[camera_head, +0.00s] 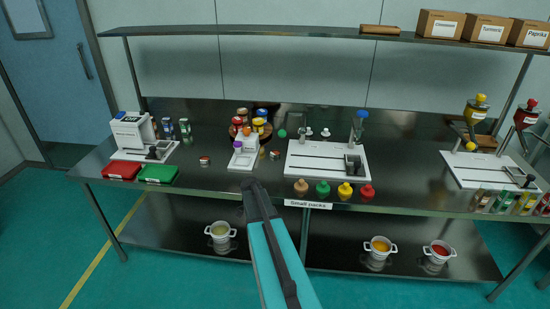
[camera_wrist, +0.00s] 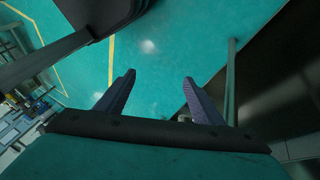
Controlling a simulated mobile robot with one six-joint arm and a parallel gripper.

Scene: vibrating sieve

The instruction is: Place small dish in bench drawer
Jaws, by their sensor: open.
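My gripper (camera_wrist: 158,90) is open in the wrist view, with nothing between its two dark fingers; green floor shows beyond them. In the head view my arm reaches up to the bench's front edge, and the fingers cannot be made out there. I cannot pick out a small dish for certain. Small round containers stand on the bench, one at left centre (camera_head: 204,161) and one right of the bottle rack (camera_head: 274,155). No bench drawer can be made out in either view.
The steel bench (camera_head: 225,181) holds a white sieve device (camera_head: 132,133), red tray (camera_head: 120,170), green tray (camera_head: 159,173), bottle rack (camera_head: 243,158), and several coloured-capped bottles. White pots, including one at left (camera_head: 220,232), stand on the lower shelf. Boxes (camera_head: 438,24) sit on the upper shelf.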

